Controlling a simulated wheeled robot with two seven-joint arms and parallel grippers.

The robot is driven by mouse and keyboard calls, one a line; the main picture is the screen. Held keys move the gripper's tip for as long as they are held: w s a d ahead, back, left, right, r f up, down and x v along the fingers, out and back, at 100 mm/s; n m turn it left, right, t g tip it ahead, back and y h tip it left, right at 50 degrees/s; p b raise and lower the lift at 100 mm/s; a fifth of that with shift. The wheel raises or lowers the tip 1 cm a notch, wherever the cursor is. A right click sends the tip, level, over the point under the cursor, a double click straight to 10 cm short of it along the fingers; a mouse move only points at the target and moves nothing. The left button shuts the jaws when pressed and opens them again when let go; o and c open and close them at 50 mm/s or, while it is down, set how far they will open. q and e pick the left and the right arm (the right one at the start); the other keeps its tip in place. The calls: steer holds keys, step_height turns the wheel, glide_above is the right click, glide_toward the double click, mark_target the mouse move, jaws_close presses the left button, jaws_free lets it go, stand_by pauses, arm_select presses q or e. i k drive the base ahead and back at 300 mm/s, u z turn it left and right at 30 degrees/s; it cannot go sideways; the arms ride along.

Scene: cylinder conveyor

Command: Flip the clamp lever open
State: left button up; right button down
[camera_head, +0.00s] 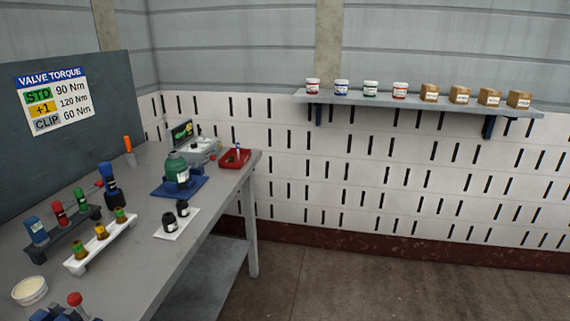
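A red ball knob (75,299) on a short dark stem stands at the bottom left, beside a blue part cut off by the picture edge; it looks like a lever, but I cannot tell whether it is open or closed. A green cylinder (177,167) with a grey band stands upright on a blue base (180,188) on the workbench; no lever shows clearly on it. A dark blue piece (110,185) with a small red part at its left stands nearer. Neither of my grippers is in view.
The grey bench (150,245) holds a rack of coloured cylinders (68,232), a white rack (100,245), a white plate with black parts (176,221), a round tub (30,290), a red tray (235,158) and a grey device (200,150). A wall shelf (420,101) carries jars and boxes.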

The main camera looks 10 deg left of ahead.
mark_target(213, 158)
steer(key=z, duration=0.75)
steer(key=i, duration=1.25)
steer(key=u, duration=2.25)
